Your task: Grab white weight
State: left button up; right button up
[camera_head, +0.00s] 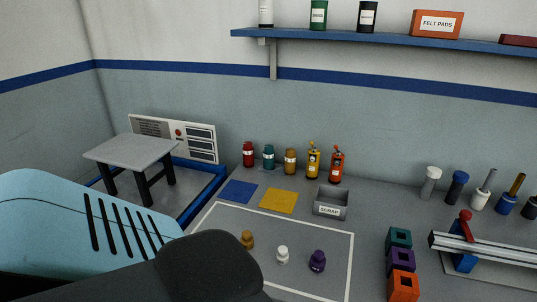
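The white weight (282,255) is a small knobbed piece. It stands upright on the grey worktop inside a white-outlined rectangle, between a brown weight (247,239) and a purple weight (317,261). A light blue and dark grey part of my arm fills the lower left and reaches close to the weights in the picture. No fingertips of my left gripper show. My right gripper is out of view.
A blue square (239,191), a yellow square (279,200) and a scrap bin (331,202) lie behind the outline. Several bottles stand at the back. Coloured blocks (401,260) and a rail fixture (480,246) are at right. A small grey table (130,149) stands at left.

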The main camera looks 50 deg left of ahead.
aim_at(282, 257)
jog(key=k+j, duration=0.1)
jog(key=j, duration=0.3)
jog(key=k+j, duration=0.15)
jog(key=j, duration=0.25)
jog(key=k+j, duration=0.1)
jog(key=j, duration=0.3)
jog(key=k+j, duration=0.1)
jog(key=j, duration=0.35)
